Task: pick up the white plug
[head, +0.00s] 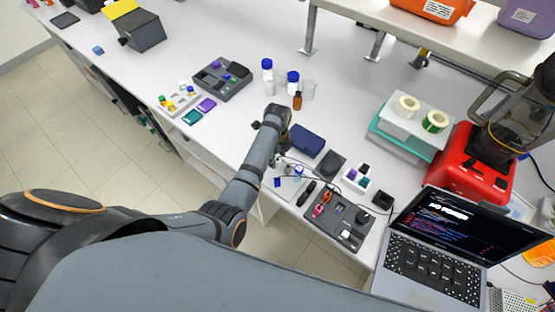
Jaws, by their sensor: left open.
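A small white block (346,234), which looks like the white plug, sits in the dark grey tray (360,243) at the front right of the bench, beside pink and orange items. It is too small to make out its shape. My left arm reaches across the bench and bends down at the wrist. My left gripper (287,168) is open above a small light rig with blue parts, left of and behind the tray and apart from the white block. Its fingertips are small and partly lost against the rig. My right gripper is not in view.
A white holder with coloured plugs (358,178) stands behind the tray, and a laptop (440,245) stands to its right. A dark blue case (307,139), bottles (293,80) and a second grey tray (222,79) lie farther back. Thin dark cables cross near the gripper.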

